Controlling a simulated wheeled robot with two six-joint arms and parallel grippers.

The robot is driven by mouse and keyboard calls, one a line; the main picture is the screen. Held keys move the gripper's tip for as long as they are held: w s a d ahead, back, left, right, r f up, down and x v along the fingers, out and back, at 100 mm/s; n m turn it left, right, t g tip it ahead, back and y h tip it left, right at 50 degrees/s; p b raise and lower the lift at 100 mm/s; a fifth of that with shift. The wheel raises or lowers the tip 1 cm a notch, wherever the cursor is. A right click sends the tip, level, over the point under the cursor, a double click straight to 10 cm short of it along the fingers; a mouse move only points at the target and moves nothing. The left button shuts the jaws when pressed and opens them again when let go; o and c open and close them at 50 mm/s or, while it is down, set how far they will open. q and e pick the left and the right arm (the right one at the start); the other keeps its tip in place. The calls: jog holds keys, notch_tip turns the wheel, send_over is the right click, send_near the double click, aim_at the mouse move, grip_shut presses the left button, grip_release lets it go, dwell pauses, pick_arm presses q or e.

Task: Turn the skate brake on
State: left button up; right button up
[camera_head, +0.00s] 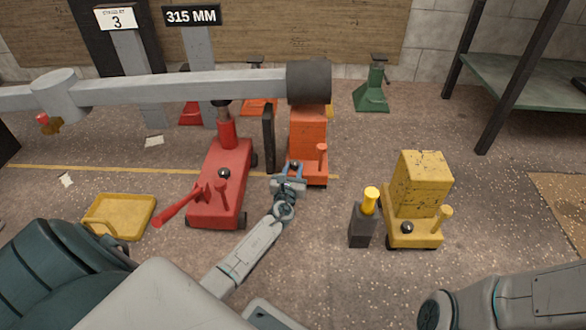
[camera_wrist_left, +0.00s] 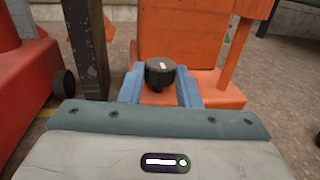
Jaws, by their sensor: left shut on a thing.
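An orange skate (camera_head: 308,130) stands beneath the dark end of a long grey beam. My left gripper (camera_head: 292,172) is at the low front of this skate. In the left wrist view its blue fingers (camera_wrist_left: 160,88) stand on both sides of a black round brake knob (camera_wrist_left: 160,71) and are shut on it. The knob has a short white mark on its top. In the head view the knob shows as a small dark spot, partly hidden by the gripper. My right arm comes in at the lower right, and its gripper is out of view.
A red jack (camera_head: 220,180) with a long handle stands to the left, with a dark upright post (camera_head: 268,138) between. A yellow skate (camera_head: 420,190) and a dark block with a yellow top (camera_head: 362,225) stand right. The grey beam (camera_head: 190,86) crosses above. A yellow tray (camera_head: 120,214) lies left.

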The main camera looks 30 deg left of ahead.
pick_arm(q)
jog(key=shift+w+d+n+g+y+p, duration=0.15)
jog(key=shift+n+g+y+p, duration=0.2)
jog(key=shift+n+y, duration=0.35)
jog(key=shift+s+d+n+g+y+p, duration=0.15)
jog(key=shift+n+g+y, duration=0.35)
jog(key=shift+y, duration=0.4)
jog(key=shift+w, duration=0.1)
jog(key=o, duration=1)
